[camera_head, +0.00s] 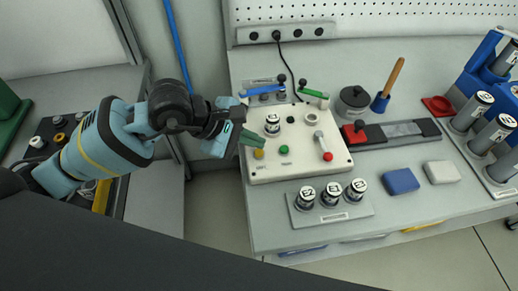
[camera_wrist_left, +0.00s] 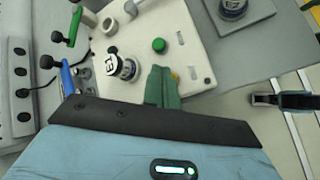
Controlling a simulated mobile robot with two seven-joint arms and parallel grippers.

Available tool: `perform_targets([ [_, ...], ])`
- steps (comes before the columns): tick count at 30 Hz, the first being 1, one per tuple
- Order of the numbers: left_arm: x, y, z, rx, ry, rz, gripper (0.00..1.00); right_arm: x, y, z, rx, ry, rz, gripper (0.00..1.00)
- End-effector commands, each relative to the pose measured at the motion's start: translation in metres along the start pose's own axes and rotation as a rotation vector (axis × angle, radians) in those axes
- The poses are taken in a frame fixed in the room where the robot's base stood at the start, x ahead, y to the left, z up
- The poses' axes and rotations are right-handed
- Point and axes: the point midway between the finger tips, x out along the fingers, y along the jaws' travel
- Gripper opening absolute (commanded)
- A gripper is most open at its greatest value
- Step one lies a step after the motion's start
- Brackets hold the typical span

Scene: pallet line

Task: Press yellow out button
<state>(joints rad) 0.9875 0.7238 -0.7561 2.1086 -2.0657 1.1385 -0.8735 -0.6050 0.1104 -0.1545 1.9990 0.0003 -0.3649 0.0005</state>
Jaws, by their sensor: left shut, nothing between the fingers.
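The yellow button (camera_head: 259,154) sits at the front left of a cream control panel (camera_head: 262,174). In the left wrist view only a bit of the yellow button (camera_wrist_left: 175,76) shows beside the green fingertips. My left gripper (camera_head: 251,138) is shut and empty, its green fingers pointing down at the panel right by the yellow button. The fingers also show in the left wrist view (camera_wrist_left: 163,88) and partly hide the button. I cannot tell whether they touch it. My right gripper is not recognisable in either view.
A labelled cylinder (camera_head: 272,123) stands behind the yellow button. Blue (camera_head: 262,90) and green (camera_head: 313,92) valve handles are at the back. A cylinder rack (camera_head: 331,216) lies in front.

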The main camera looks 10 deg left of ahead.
Motion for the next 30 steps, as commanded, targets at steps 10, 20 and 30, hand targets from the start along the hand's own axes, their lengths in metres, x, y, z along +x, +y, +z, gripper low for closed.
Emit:
perform_targets([
  [10,0.000,0.000,0.000,0.000,0.000,0.000,0.00,0.004,0.001,-0.007,-0.002,0.014,0.002,0.36],
  [20,0.000,0.000,0.000,0.000,0.000,0.000,0.00,0.003,0.001,-0.006,-0.002,0.012,0.001,0.36],
  [30,0.007,-0.005,-0.005,-0.001,0.000,-0.001,0.00,0.002,0.000,0.008,0.002,-0.013,-0.001,0.36],
])
